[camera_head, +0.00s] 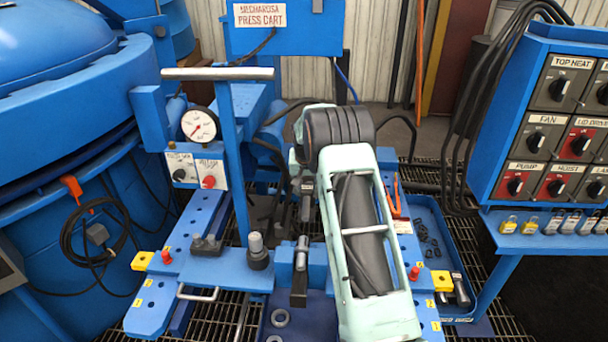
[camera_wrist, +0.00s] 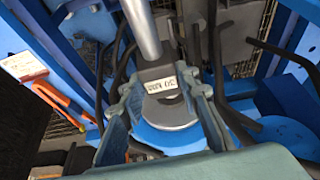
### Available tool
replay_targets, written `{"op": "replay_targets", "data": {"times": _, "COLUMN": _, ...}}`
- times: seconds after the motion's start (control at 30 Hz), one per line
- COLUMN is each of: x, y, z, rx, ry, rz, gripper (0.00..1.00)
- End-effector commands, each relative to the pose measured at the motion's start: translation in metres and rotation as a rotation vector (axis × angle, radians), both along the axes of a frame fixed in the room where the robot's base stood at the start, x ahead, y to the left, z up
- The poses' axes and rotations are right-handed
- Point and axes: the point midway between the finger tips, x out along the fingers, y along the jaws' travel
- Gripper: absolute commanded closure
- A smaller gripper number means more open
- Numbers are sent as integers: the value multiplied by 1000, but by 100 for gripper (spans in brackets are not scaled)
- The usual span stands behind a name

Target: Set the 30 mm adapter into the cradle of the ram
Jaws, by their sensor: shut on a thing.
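My gripper (camera_wrist: 161,98) is shut on the adapter (camera_wrist: 172,111), a grey, rounded piece between the two pale green fingers in the wrist view. A dark block with a white label reading about "30 MM" shows at its upper edge. The silver rod of the ram (camera_wrist: 142,30) runs down to this dark block; I cannot tell whether they touch. The cradle is not clearly visible behind the adapter. In the head view the ram's silver rod (camera_head: 302,250) shows in the middle of the press cart, and my gripper (camera_head: 304,188) is beyond it, partly hidden by my arm.
A pressure gauge (camera_head: 199,125) and a T-handled blue post (camera_head: 236,150) stand left of my arm. A blue tray (camera_head: 440,245) with small dark parts lies right. Black hoses (camera_wrist: 218,60) run close beside my gripper. A switch panel (camera_head: 555,120) stands far right.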

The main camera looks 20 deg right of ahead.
Motion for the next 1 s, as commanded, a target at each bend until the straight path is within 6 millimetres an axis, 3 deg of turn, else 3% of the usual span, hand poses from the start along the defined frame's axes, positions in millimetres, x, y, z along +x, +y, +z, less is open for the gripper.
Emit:
{"op": "replay_targets", "data": {"times": 0.47, "x": 9, "y": -4, "z": -8, "rx": 2, "ry": -10, "rz": -19, "gripper": 100}}
{"op": "replay_targets", "data": {"times": 1.0, "x": 9, "y": -4, "z": -39, "rx": 2, "ry": -10, "rz": -19, "gripper": 100}}
